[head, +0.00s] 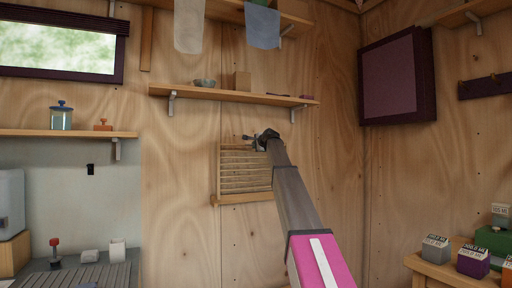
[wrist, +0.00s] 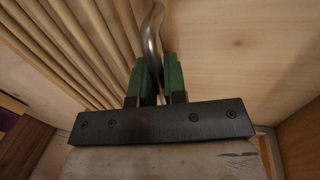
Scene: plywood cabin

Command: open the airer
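The airer (head: 245,172) is a pale wooden slatted panel in a frame on the back wall, below the long shelf. It looks flat against the wall. Its slats (wrist: 62,48) fill the left of the wrist view. A bent metal handle (wrist: 152,35) runs down between the green fingers of my gripper (wrist: 158,82). The fingers are close on both sides of the handle and look shut on it. In the head view my gripper (head: 262,138) is at the airer's top right, and my arm hides part of its right side.
A wall shelf (head: 215,93) with a bowl and a wooden block runs just above the airer. Cloths (head: 262,27) hang from a higher shelf. A dark cabinet (head: 397,77) is on the right wall. A table (head: 428,266) with several boxes stands lower right. A counter (head: 95,274) is at left.

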